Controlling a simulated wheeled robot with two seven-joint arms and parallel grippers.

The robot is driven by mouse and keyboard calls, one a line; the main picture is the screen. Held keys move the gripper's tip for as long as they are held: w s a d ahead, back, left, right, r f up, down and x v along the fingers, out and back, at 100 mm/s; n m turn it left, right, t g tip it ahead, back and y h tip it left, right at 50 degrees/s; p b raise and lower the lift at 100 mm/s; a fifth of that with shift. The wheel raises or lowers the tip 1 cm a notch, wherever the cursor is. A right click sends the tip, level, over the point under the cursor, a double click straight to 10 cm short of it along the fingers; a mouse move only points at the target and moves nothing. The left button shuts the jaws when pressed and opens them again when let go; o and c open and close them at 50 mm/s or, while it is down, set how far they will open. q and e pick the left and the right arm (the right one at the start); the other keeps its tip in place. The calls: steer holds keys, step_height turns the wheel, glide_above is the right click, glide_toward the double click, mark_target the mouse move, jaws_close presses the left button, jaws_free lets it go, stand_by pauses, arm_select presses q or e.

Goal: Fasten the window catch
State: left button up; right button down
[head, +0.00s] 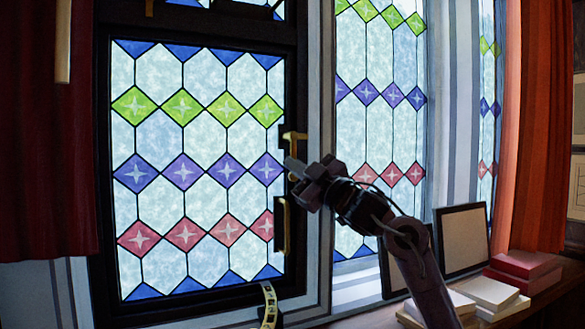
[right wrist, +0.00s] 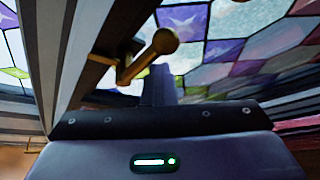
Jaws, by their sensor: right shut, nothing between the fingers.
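The window (head: 104,200) has a dark frame and leaded coloured panes, and its sash looks closed or nearly closed. The brass window catch (head: 293,136) is on the right side of the dark frame. In the right wrist view a brass lever with a ball knob (right wrist: 166,41) shows close above the fingers. My right gripper (head: 291,164) is shut and empty just below the catch; its fingers also show in the right wrist view (right wrist: 160,84). I cannot tell whether they touch the brass. A second brass fitting (head: 282,225) is lower on the frame. My left gripper is out of view.
Red books (head: 522,264), pale books (head: 486,291) and framed boards (head: 461,240) stand on the sill at the right. A red curtain (head: 45,140) is at the left and an orange curtain (head: 540,130) at the right.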

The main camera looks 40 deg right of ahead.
steer(key=shift+d, duration=0.1)
steer(key=a+b+v, duration=0.1)
steer(key=b+v, duration=0.4)
steer(key=v, duration=0.2)
steer(key=shift+s+d+f, duration=0.2)
steer(key=shift+s+d, duration=0.15)
steer(key=shift+d, duration=0.05)
steer(key=shift+d, duration=0.1)
